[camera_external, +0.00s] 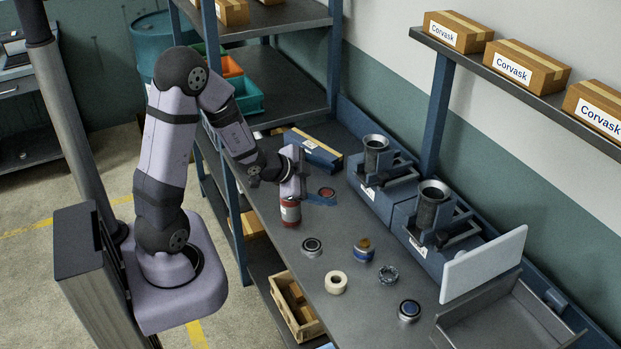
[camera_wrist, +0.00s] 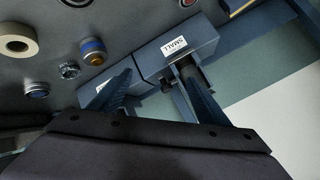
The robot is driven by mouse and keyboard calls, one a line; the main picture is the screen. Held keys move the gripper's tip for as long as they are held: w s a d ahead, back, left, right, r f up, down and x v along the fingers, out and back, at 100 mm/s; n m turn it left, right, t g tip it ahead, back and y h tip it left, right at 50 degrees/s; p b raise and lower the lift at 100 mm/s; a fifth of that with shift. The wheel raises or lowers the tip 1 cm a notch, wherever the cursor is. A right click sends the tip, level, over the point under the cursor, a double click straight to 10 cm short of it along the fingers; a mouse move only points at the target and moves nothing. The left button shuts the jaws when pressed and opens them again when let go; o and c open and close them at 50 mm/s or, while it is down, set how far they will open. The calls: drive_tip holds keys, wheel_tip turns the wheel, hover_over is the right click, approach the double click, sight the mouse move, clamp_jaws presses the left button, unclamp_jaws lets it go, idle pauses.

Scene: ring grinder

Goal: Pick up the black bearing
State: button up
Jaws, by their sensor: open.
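Part of a dark round piece (camera_wrist: 77,1), cut by the top edge of the wrist view, appears to be the same bearing. My gripper (camera_external: 322,199) is above the bench, behind the bearing and apart from it, beside a red can. In the wrist view its two dark blue fingers (camera_wrist: 155,80) are spread, with nothing held between them.
Near the bearing are a red can (camera_external: 290,212), a cream ring (camera_external: 328,285), a blue and brown cylinder (camera_external: 363,250), a metal ring (camera_external: 388,274) and a dark blue-topped ring (camera_external: 409,310). Two blue grinder stations (camera_external: 383,203) line the back. A white panel (camera_external: 484,265) stands right.

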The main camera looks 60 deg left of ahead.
wheel_tip(320, 180, up, 12)
drive_tip(key=w+m+t+h+p, duration=0.1)
drive_tip(key=m+t+h+p, duration=0.35)
drive_tip(key=p, duration=0.25)
drive_tip(key=n+g+h+b, duration=0.1)
drive_tip(key=n+g+b, duration=0.2)
drive_tip(key=n+b, duration=0.3)
approach(309, 245)
drive_tip(key=w+n+p, duration=0.1)
drive_tip(key=shift+h, duration=0.25)
drive_tip(key=shift+f+b+x, duration=0.2)
drive_tip(key=shift+b+x, duration=0.45)
drive_tip(key=shift+x, duration=1.1)
drive_tip(key=shift+f+b+x, duration=0.15)
drive_tip(key=shift+b+x, duration=0.5)
drive_tip(key=shift+x, duration=1.05)
drive_tip(key=shift+w+d+f+t, duration=0.15)
drive_tip(key=shift+w+d+t, duration=0.1)
drive_tip(key=shift+w, duration=0.2)
drive_tip(key=c, duration=1.3)
drive_tip(key=shift+c, duration=0.2)
